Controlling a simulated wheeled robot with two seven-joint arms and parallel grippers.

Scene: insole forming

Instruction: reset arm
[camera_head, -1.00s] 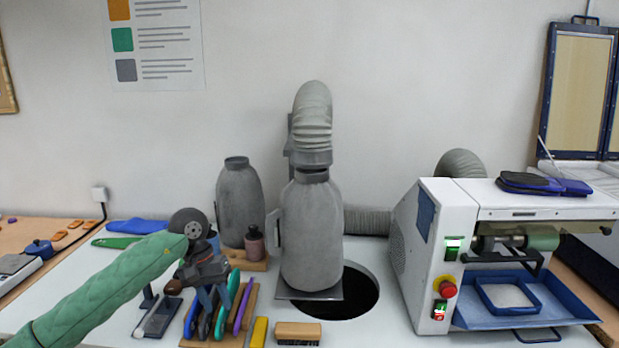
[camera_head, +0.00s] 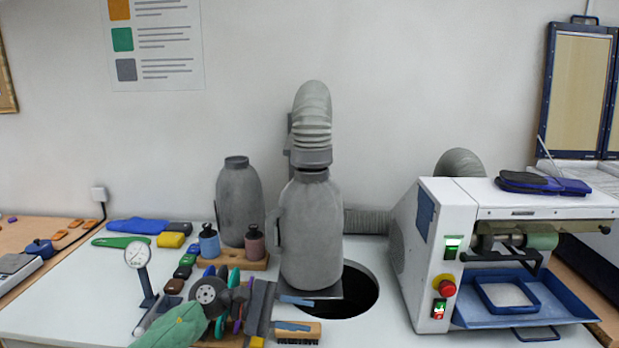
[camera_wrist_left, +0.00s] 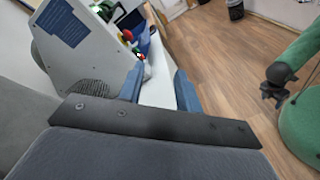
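My left gripper (camera_head: 308,314) points right across the front of the table in the head view, low, near the wooden brush. Its two blue-grey fingers are apart with nothing between them. The left wrist view shows the same spread fingers (camera_wrist_left: 159,88) with an empty gap. My right gripper does not show in the head view. Part of a green arm of mine shows at the right of the left wrist view, with no fingertips I can make out.
A wooden brush (camera_head: 312,333) lies close by the left fingers. A grey bottle-shaped form (camera_head: 311,235) stands behind, beside a dark round hole (camera_head: 362,292). A white machine (camera_head: 425,265) stands at right. A dial gauge (camera_head: 138,255) and several small coloured items are at left.

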